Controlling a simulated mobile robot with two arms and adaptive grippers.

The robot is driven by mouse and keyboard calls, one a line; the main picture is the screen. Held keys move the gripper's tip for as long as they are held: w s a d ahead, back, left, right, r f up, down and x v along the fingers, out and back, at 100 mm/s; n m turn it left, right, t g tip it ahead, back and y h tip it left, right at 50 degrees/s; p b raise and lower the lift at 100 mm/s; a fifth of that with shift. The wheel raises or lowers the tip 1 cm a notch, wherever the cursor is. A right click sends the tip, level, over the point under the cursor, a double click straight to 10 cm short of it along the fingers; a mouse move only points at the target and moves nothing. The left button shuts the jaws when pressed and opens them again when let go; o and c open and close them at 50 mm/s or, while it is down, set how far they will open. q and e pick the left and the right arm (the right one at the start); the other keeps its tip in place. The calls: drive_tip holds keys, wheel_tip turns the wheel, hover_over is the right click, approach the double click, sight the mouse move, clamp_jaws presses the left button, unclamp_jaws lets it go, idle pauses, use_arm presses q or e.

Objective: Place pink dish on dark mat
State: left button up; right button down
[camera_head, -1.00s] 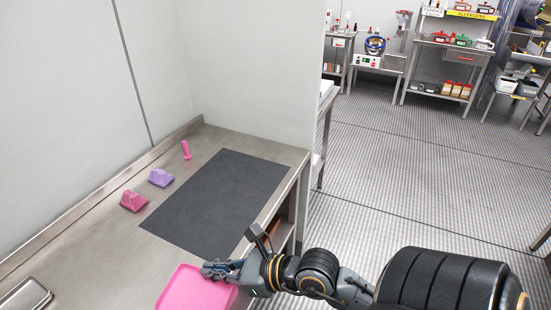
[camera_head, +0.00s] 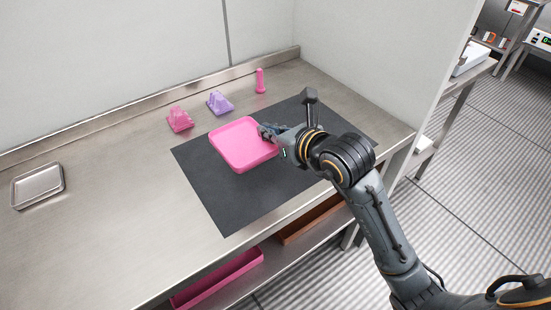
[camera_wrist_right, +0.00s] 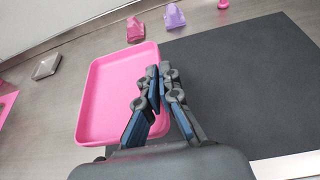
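The pink dish (camera_head: 243,146) is a shallow square tray with rounded corners. In the head view it shows over the left-back part of the dark mat (camera_head: 235,198). My right gripper (camera_head: 268,133) is shut on the dish's right rim. In the right wrist view the fingers (camera_wrist_right: 155,85) pinch the rim of the dish (camera_wrist_right: 108,95), and the mat (camera_wrist_right: 235,90) lies to the right. The dish looks about level; I cannot tell whether it touches the mat or hangs just above it. My left gripper is not in view.
Behind the mat stand a dark pink block (camera_head: 179,120), a purple block (camera_head: 219,103) and a pink upright piece (camera_head: 260,81). A metal tray (camera_head: 38,186) lies on the left of the steel table. Pink and brown trays sit on the shelf below. The table's front left is clear.

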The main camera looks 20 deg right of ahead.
drive_tip(key=shift+w+a+r, duration=0.2)
drive_tip(key=shift+w+a, duration=0.05)
drive_tip(key=shift+w, duration=0.1)
drive_tip(key=w+d+f, duration=0.8)
drive_tip(key=w+d, duration=0.1)
drive_tip(key=shift+w+d+f+p, duration=0.1)
drive_tip(key=shift+d+f+p, duration=0.1)
drive_tip(key=shift+d+p, duration=0.1)
drive_tip(key=shift+w+d+f, duration=0.25)
drive_tip(key=shift+w+f, duration=0.05)
drive_tip(key=shift+f, duration=0.2)
wheel_tip(320, 180, down, 3)
drive_tip(key=shift+w+d+f, duration=0.1)
drive_tip(key=shift+f, duration=0.05)
